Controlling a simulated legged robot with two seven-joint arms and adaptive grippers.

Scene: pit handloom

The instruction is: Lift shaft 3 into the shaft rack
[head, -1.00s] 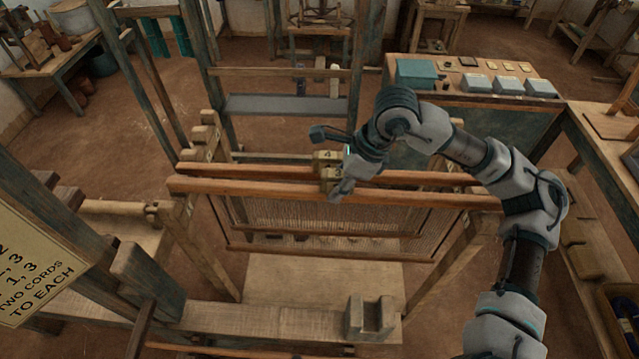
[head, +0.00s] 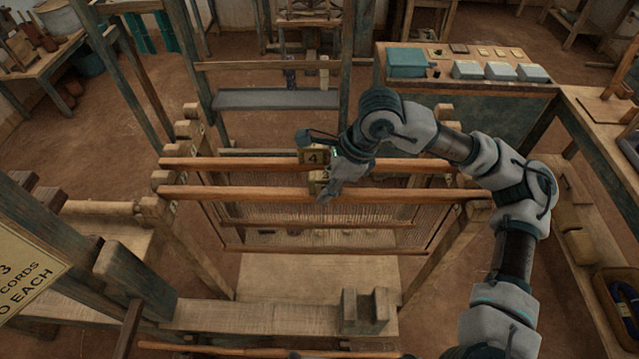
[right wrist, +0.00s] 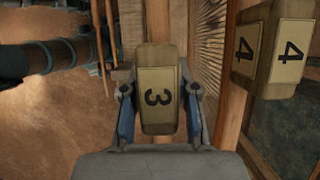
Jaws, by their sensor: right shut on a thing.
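My right gripper (head: 322,196) is shut on the block marked 3 (right wrist: 158,95) of shaft 3; the wrist view shows a finger on each side. Shaft 3 (head: 240,192) is the nearer long orange-brown bar, lying crosswise, with threads below it. Shaft 4 (head: 230,163) lies parallel behind it, with its block marked 4 (head: 314,157); that block also shows at the right of the wrist view (right wrist: 275,55). Stepped wooden supports stand at the left (head: 190,130) and right (head: 470,212); I cannot tell whether shaft 3 touches them. My left gripper is out of view.
Dark loom posts (head: 180,70) rise at the left and back. A notched wooden block (head: 365,312) stands on the front beam (head: 250,318). A bench with boxes (head: 470,90) is at the back right. A sign (head: 25,270) is at the left.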

